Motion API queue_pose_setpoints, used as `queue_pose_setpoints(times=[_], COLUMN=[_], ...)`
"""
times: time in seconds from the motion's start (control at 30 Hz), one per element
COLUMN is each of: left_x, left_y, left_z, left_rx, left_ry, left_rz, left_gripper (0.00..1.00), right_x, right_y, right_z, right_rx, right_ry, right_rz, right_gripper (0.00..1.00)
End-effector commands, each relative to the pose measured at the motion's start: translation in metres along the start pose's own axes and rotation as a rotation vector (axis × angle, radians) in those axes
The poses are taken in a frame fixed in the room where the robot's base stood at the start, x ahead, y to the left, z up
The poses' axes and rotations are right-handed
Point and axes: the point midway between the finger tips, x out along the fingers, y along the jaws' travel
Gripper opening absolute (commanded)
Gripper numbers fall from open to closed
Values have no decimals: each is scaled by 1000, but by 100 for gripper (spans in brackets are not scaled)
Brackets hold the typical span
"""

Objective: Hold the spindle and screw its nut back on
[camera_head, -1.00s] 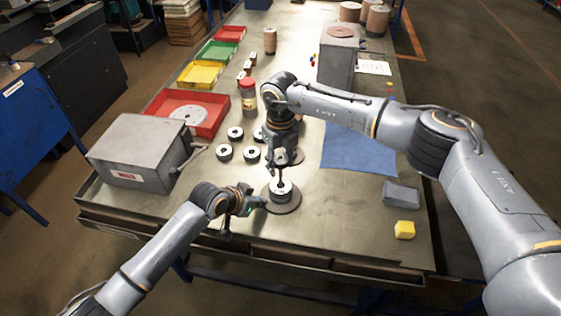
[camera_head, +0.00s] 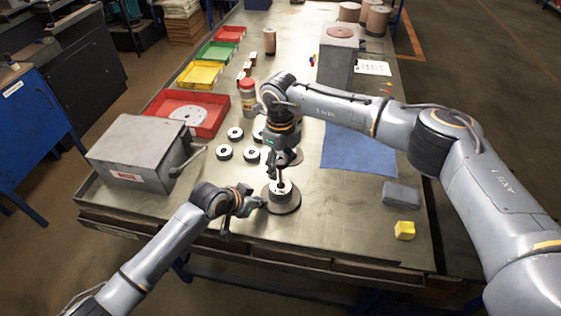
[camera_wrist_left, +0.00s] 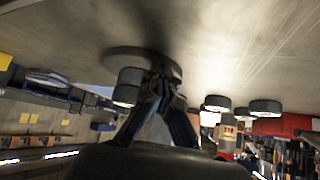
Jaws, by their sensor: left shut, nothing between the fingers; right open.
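The spindle stands on a round dark base (camera_head: 292,203) near the front middle of the bench. A grey disc stack with a white top (camera_head: 281,190) sits around it. In the left wrist view, tilted upside down, the base (camera_wrist_left: 118,58) and stack (camera_wrist_left: 126,88) also show. My left gripper (camera_head: 262,202) is shut and empty, low at the left edge of the base; its fingertips (camera_wrist_left: 160,78) overlap the base and stack in the wrist view, and contact cannot be told. My right gripper (camera_head: 275,176) is open, pointing down just above the spindle top. The nut cannot be made out.
Several loose discs (camera_head: 236,133) lie behind the spindle, near a red-capped jar (camera_head: 248,98). A grey box (camera_head: 139,151) stands left. A blue cloth (camera_head: 358,150), grey block (camera_head: 401,195) and yellow cube (camera_head: 404,230) lie right. The front right bench is mostly clear.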

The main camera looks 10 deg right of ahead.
Motion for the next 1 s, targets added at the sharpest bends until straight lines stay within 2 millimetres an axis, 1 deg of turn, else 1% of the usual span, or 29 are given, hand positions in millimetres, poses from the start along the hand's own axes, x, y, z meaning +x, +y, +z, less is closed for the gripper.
queue_pose_setpoints(times=[0.1,1.0], left_x=[0,0], left_y=[0,1], left_z=[-1,-2], left_rx=[0,0], left_ry=[2,5], left_rz=[1,1], left_gripper=[0,0], right_x=[0,-1], right_y=[-1,-2], right_z=[0,1], right_rx=[-190,-1657], right_ry=[0,0], right_rz=[-1,-1], right_gripper=[57,57])
